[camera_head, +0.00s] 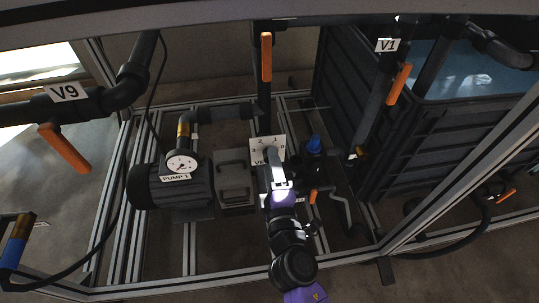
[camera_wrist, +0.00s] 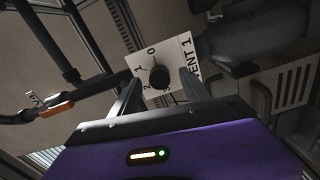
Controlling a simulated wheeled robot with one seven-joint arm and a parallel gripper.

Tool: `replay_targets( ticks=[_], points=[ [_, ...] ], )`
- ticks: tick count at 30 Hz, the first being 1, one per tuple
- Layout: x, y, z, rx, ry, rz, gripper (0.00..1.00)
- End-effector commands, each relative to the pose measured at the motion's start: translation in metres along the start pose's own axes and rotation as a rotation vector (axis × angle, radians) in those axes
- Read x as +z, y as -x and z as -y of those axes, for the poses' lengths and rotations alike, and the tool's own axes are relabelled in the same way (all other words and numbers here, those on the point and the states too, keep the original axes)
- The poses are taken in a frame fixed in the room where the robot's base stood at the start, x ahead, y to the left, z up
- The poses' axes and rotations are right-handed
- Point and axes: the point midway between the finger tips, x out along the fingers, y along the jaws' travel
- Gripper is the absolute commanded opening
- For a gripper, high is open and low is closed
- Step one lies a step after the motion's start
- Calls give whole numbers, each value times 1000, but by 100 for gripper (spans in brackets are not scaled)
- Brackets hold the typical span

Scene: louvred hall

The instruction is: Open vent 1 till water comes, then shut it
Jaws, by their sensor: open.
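The vent 1 plate (camera_wrist: 180,62) is white, with the numbers 0 to 3 around a round black knob (camera_wrist: 158,77). The plate also shows in the head view (camera_head: 256,143), partly covered by my gripper (camera_head: 272,158). In the wrist view my gripper (camera_wrist: 159,80) is open, one finger on each side of the knob with a gap to both. I cannot tell whether the fingertips reach the knob's depth. The knob's pointer is too dark to read. The vent's outlet is not clear, and I see no water coming from it.
Pump 1 (camera_head: 172,186) with its gauge stands left of the plate. A blue-capped fitting (camera_head: 314,145) is close on the right. A dark tank (camera_head: 345,100) holding water is at upper right. Orange-handled valves V9 (camera_head: 63,147) and V1 (camera_head: 399,84) are farther off. Frame rails surround the area.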

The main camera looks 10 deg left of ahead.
Motion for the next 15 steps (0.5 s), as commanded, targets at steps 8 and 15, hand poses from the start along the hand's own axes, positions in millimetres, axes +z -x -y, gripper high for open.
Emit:
replay_targets(
  ticks=[8, 15],
  points=[
    [0, 31, 1, -1, 0, 0, 54],
    [0, 51, 0, 0, 0, 1, 54]
  ],
)
